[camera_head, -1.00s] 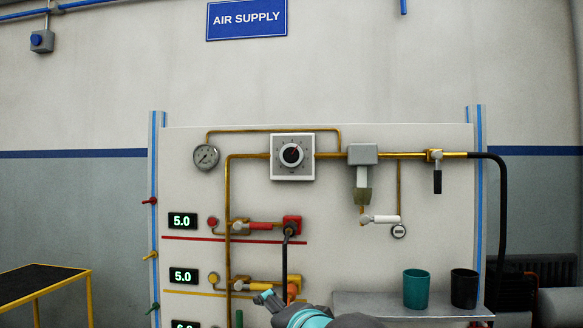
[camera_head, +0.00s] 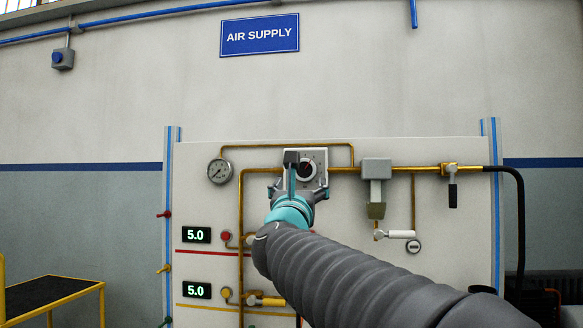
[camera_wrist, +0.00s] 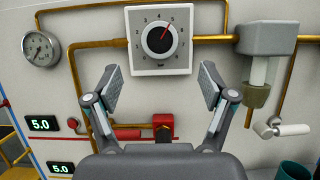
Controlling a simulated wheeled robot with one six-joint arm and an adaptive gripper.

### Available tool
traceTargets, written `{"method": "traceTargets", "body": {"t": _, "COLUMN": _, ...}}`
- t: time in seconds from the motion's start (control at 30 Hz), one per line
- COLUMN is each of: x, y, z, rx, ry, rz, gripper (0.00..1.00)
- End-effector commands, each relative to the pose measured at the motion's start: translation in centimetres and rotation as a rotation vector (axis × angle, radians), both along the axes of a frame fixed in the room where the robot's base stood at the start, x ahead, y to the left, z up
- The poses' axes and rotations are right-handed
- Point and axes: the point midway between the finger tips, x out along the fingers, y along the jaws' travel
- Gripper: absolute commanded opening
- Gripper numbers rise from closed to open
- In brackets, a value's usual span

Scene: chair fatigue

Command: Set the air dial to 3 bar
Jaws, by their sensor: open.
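The air dial (camera_head: 307,170) is a black round knob on a white square plate on the wall panel. In the wrist view the dial (camera_wrist: 159,39) is at upper middle, with a numbered scale around it. Its red pointer mark tilts up and right, close to the 5. My gripper (camera_head: 297,189) is in front of the dial and hides part of its plate in the head view. In the wrist view my gripper (camera_wrist: 160,82) has its two fingers wide apart, with nothing between them. The fingertips sit below the knob in the picture, apart from it.
A round gauge (camera_wrist: 41,46) is left of the dial, and a grey regulator block (camera_wrist: 268,38) is right. Brass pipes run beside the plate. A red valve (camera_wrist: 162,126) lies below. Displays (camera_head: 196,235) read 5.0. A yellow-framed table (camera_head: 55,292) stands left.

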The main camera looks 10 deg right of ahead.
Motion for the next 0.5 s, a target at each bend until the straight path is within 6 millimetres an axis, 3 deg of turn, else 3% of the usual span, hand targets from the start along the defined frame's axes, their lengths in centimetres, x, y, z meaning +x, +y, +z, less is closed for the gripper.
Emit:
{"method": "traceTargets", "body": {"t": 0.3, "x": 5.4, "y": -1.8, "z": 2.5, "rx": -0.004, "ry": 0.003, "rz": -0.002, "gripper": 0.82}}
{"method": "traceTargets", "body": {"t": 0.5, "x": 8.0, "y": -2.6, "z": 3.6, "rx": -0.005, "ry": 0.003, "rz": 0.0, "gripper": 0.82}}
